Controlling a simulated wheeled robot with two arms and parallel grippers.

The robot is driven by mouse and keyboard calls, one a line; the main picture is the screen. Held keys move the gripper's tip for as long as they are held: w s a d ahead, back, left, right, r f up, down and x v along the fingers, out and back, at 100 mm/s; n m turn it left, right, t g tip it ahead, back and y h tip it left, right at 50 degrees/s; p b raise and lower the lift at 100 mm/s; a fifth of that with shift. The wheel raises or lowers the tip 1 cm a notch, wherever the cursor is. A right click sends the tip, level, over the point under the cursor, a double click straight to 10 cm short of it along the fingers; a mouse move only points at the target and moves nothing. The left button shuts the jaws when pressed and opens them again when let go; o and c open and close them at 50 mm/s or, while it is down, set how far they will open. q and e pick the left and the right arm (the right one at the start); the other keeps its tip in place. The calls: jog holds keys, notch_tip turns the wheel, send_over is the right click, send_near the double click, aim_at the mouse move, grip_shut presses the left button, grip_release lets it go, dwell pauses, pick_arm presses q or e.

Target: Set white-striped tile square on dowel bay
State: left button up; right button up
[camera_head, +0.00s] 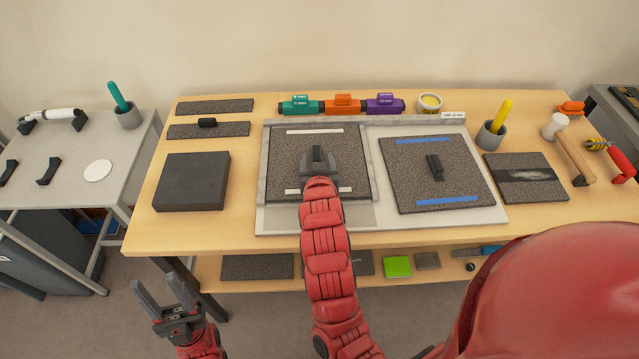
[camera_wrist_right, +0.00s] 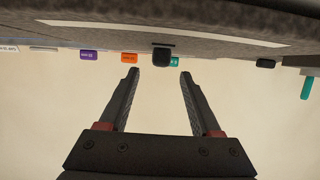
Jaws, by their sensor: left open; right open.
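The white-striped tile (camera_head: 285,165) is a dark speckled square with a white stripe along its far and near edges. It lies over the left bay of the pale platform (camera_head: 440,220); dowels are not visible. My right gripper (camera_head: 318,155) is above the tile's middle and hides its handle in the head view. In the right wrist view, the right gripper (camera_wrist_right: 159,75) is open, with the black handle (camera_wrist_right: 162,53) just beyond and between its fingertips; the tile (camera_wrist_right: 100,15) spans the top. My left gripper (camera_head: 162,292) is open and empty, low in front of the table.
A blue-striped tile (camera_head: 430,180) with a black handle lies in the right bay. A dark block (camera_head: 190,180) stands left of the platform. Teal, orange and purple tools (camera_head: 342,104) line the back. A pencil cup (camera_head: 491,135), mallet (camera_head: 570,150) and smeared tile (camera_head: 522,178) are right.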

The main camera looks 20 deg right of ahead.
jog(key=v, duration=0.4)
jog(key=shift+s+a, duration=0.1)
jog(key=p, duration=0.1)
jog(key=s+r+p, duration=0.1)
jog(key=p, duration=0.1)
jog(key=shift+a+r, duration=0.15)
jog(key=shift+r, duration=0.1)
jog(key=f+p+v, duration=0.1)
jog(key=p+v, duration=0.5)
jog(key=p, duration=0.1)
jog(key=shift+s+r, duration=0.2)
jog(key=shift+s, duration=0.35)
